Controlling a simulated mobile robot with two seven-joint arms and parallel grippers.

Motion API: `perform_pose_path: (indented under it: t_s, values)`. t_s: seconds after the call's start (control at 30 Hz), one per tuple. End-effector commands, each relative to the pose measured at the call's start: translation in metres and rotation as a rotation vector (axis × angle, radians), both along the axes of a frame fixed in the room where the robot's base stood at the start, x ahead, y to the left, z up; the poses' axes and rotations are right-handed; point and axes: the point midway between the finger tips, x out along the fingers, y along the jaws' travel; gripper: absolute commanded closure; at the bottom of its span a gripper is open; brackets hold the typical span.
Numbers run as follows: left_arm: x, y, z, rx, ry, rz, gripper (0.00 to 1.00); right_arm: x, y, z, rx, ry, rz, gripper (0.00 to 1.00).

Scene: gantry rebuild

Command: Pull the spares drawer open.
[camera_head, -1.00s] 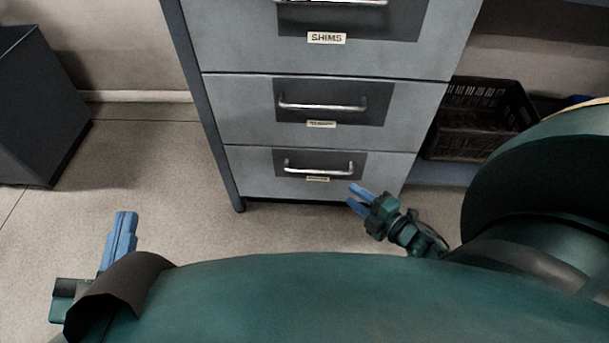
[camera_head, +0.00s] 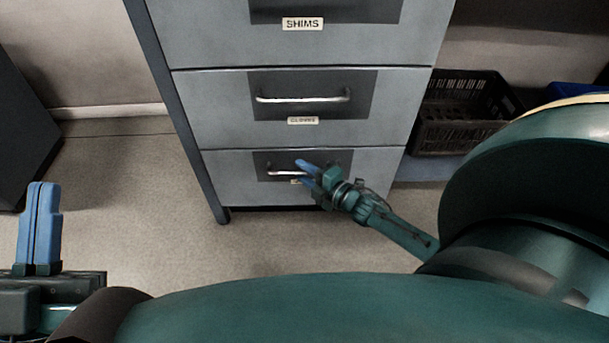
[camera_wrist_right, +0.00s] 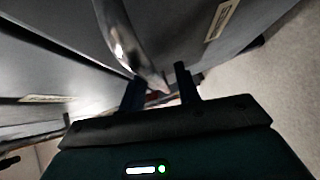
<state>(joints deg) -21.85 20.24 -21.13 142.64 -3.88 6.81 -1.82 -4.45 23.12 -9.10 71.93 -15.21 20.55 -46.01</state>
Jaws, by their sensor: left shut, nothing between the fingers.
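The grey cabinet shows its bottom drawer (camera_head: 228,170), which looks closed; its small label is partly covered and unreadable, so I cannot confirm it is the spares drawer. Its metal bar handle (camera_head: 278,172) is partly hidden by my right gripper (camera_head: 303,173). That gripper's blue fingers are apart, at the right part of the handle. In the right wrist view the handle (camera_wrist_right: 122,45) runs down toward the gap between the dark fingers (camera_wrist_right: 158,88); contact is unclear. My left gripper (camera_head: 42,188) is shut and empty at the far left, away from the cabinet.
Above are a closed drawer labelled GLOVES (camera_head: 215,105) and one labelled SHIMS (camera_head: 200,30). A black crate (camera_head: 460,135) sits on a shelf to the right. A dark box-like object (camera_head: 20,140) stands at the left. Floor before the cabinet (camera_head: 270,240) is clear.

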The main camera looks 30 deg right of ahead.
Motion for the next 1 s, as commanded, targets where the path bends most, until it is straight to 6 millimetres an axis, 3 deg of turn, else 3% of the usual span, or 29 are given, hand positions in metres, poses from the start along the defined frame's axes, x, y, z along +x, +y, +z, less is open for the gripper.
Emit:
perform_pose_path:
  t_s: [0.3, 0.7, 1.0]
  values:
    - [0.0, 0.0002, 0.0023, 0.002, -0.014, 0.001, 1.0, 0.0025, 0.0008, -0.0002, 0.001, 0.001, 0.0, 0.68]
    - [0.0001, 0.0002, 0.0019, 0.002, -0.012, 0.0, 1.0, 0.0022, 0.0009, -0.0003, 0.001, 0.001, 0.0, 1.0]
    - [0.0002, 0.0001, 0.0018, 0.002, -0.012, 0.0, 1.0, 0.0021, 0.0009, -0.0004, 0.001, 0.001, 0.0, 1.0]
